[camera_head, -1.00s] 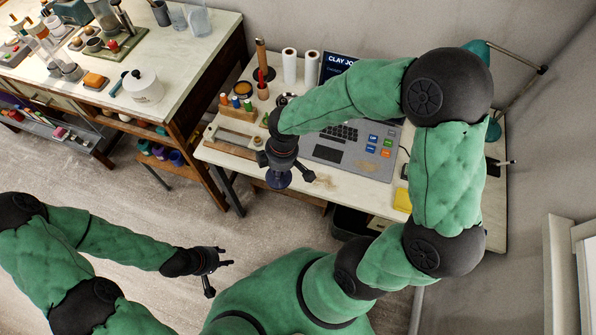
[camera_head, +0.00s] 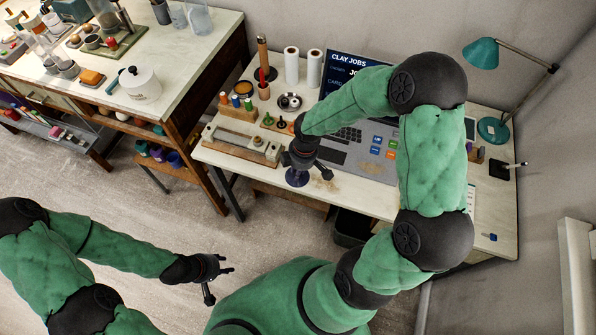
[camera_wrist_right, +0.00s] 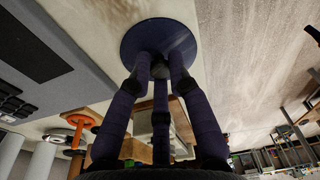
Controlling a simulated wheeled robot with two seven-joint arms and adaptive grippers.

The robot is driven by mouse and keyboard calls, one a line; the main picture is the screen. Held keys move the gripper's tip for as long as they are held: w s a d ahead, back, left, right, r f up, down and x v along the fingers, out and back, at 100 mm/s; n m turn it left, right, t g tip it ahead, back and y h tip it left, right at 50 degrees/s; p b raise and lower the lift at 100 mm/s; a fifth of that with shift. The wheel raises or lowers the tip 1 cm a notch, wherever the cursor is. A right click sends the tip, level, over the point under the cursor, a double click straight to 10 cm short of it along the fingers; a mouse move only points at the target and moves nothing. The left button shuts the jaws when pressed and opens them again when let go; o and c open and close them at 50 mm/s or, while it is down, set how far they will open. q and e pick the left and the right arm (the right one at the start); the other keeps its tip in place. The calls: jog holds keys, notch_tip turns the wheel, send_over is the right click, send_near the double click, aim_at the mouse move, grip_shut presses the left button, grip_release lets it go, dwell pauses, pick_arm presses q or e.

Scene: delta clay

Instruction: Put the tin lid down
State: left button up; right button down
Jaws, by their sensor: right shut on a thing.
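The tin lid (camera_head: 297,179) is a dark blue disc hanging below my right gripper (camera_head: 301,167), over the front part of the desk. In the right wrist view, the fingers (camera_wrist_right: 160,75) are closed around the small knob in the middle of the lid (camera_wrist_right: 160,40). I cannot tell whether the lid touches the desk top. My left gripper (camera_head: 218,282) is empty with its fingers apart, over the floor left of my body.
The desk (camera_head: 235,162) holds a laptop-like panel (camera_head: 335,155), a wooden rack of coloured bottles (camera_head: 238,112), a round dish (camera_head: 290,101) and white rolls (camera_head: 292,66). A teal lamp (camera_head: 481,54) stands at right. The desk's front edge is close to the lid.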

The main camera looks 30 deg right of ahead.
jog(key=shift+f, duration=0.15)
jog(key=c, duration=1.2)
grip_release()
jog(key=shift+o, duration=0.2)
